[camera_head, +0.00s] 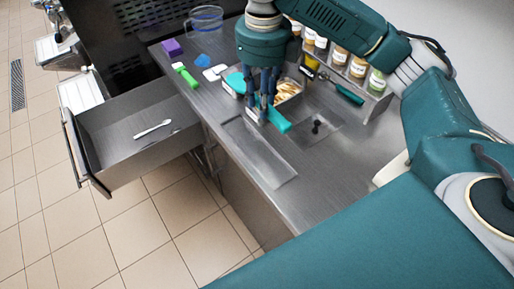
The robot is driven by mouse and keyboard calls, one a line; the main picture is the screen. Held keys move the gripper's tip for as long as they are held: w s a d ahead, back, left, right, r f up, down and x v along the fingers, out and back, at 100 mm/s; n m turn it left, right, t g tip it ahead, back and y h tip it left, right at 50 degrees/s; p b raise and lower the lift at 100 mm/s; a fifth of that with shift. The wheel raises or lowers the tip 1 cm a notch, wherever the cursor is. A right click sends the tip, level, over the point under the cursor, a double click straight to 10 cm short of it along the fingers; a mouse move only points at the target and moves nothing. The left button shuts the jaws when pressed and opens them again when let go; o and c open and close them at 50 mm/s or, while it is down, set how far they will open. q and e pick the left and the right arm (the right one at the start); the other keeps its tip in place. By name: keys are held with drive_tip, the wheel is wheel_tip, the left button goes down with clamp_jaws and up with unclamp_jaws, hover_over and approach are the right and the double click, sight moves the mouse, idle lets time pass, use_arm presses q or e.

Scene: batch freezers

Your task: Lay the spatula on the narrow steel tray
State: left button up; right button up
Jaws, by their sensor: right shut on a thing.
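The teal spatula (279,122) is held at my right gripper (264,108), which points down over the counter. The gripper is shut on it and hides its middle. One teal end shows to the right of the fingers and another teal part shows to their upper left. The narrow steel tray (262,158) is a long, shallow, empty piece on the counter, just below the gripper in the picture. The spatula looks to be above or beyond the tray's far end; I cannot tell its exact height. My left gripper is not in view.
An open drawer (107,128) holds a white spoon (152,129). A container with yellowish pieces (288,88) and a rack of jars (357,68) stand behind. A recess with a black knob (316,127) lies right of the tray. A green-handled tool (185,75) and clear jug (206,19) are left.

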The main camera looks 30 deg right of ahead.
sight(261, 158)
wheel_tip(261, 158, down, 19)
drive_tip(key=p, duration=0.2)
drive_tip(key=shift+f+p, duration=0.2)
drive_tip(key=shift+p, duration=0.2)
drive_tip(key=o, duration=0.9)
drive_tip(key=shift+c, duration=0.2)
drive_tip(key=shift+r, duration=0.1)
drive_tip(key=shift+r, duration=0.4)
wheel_tip(261, 158, up, 11)
drive_tip(key=b, duration=0.2)
drive_tip(key=shift+b, duration=0.4)
drive_tip(key=shift+s, duration=0.1)
drive_tip(key=shift+a, duration=0.1)
